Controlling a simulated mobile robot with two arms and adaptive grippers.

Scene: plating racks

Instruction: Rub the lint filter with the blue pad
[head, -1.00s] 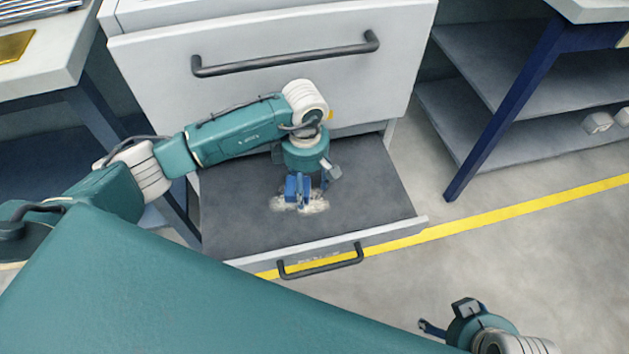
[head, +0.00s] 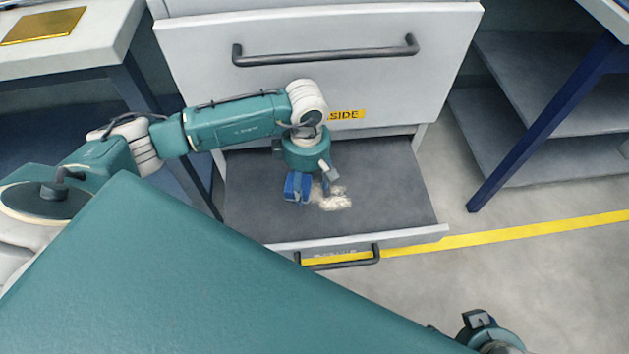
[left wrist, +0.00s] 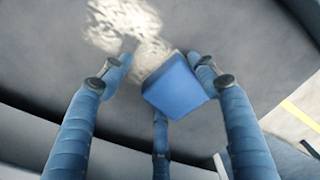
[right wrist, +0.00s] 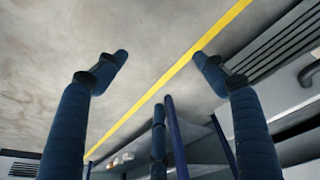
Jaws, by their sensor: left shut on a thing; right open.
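The lint filter (head: 395,190) is the dark grey panel lying in the pulled-out lower drawer. A pale, fluffy lint patch (head: 337,200) lies on its middle; it also shows at the top of the left wrist view (left wrist: 125,25). My left gripper (head: 312,186) points down over the filter, shut on the blue pad (head: 297,187). In the left wrist view the pad (left wrist: 178,88) sits by the right and lower fingers, just beside the lint. Whether it touches the filter I cannot tell. My right gripper (right wrist: 160,60) is open and empty, above bare floor.
A large light grey drawer front with a dark handle (head: 325,58) stands closed above the filter. The open drawer's handle (head: 340,262) faces me. A table with a gold plate (head: 42,26) is at left; a shelf rack (head: 545,110) at right. Floor with a yellow line (head: 540,229) is clear.

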